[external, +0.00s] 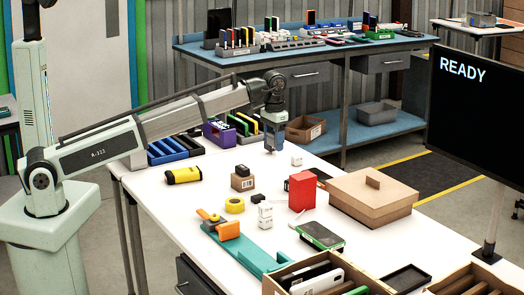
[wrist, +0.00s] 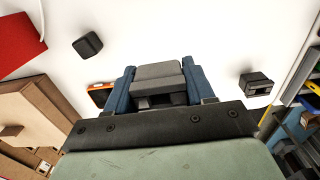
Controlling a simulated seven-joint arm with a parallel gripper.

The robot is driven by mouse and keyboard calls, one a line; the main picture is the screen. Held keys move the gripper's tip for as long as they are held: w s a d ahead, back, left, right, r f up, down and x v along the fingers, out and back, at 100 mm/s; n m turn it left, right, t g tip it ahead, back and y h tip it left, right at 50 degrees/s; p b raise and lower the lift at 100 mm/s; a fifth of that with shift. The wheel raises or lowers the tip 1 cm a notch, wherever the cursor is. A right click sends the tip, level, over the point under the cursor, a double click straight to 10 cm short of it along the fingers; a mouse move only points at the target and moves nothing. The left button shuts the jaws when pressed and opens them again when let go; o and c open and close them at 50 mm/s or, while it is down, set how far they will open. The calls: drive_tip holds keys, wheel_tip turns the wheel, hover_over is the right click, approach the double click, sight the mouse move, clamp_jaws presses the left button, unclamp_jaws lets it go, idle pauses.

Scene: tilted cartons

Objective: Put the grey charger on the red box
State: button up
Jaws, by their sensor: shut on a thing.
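The red box (external: 302,191) stands upright on the white table, right of the middle in the external view. Part of it shows at the top left of the wrist view (wrist: 14,42). My gripper (external: 271,149) is above the far part of the table, behind and left of the red box and apart from it. In the wrist view its blue fingers are shut on a grey block, the grey charger (wrist: 158,77).
A tan carton (external: 372,197) stands right of the red box. A green-edged device (external: 320,236), white blocks (external: 265,215) and yellow tape (external: 234,205) lie nearer the front.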

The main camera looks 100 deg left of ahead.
drive_tip(key=w+d+r+m, duration=0.1)
drive_tip(key=w+d+r, duration=0.2)
drive_tip(key=w+d, duration=0.35)
drive_tip(key=w+d+r+m, duration=0.2)
drive_tip(key=w+d+r, duration=0.1)
drive_tip(key=d, duration=0.6)
wheel_tip(320, 180, up, 5)
drive_tip(key=n, duration=0.3)
hover_over(303, 175)
drive_tip(key=shift+d+f, duration=0.1)
drive_tip(key=shift+f, duration=4.75)
drive_tip(key=shift+f, duration=0.15)
drive_tip(key=o, duration=1.1)
drive_tip(key=shift+c, duration=0.2)
wheel_tip(303, 175, up, 12)
drive_tip(key=shift+r, duration=0.2)
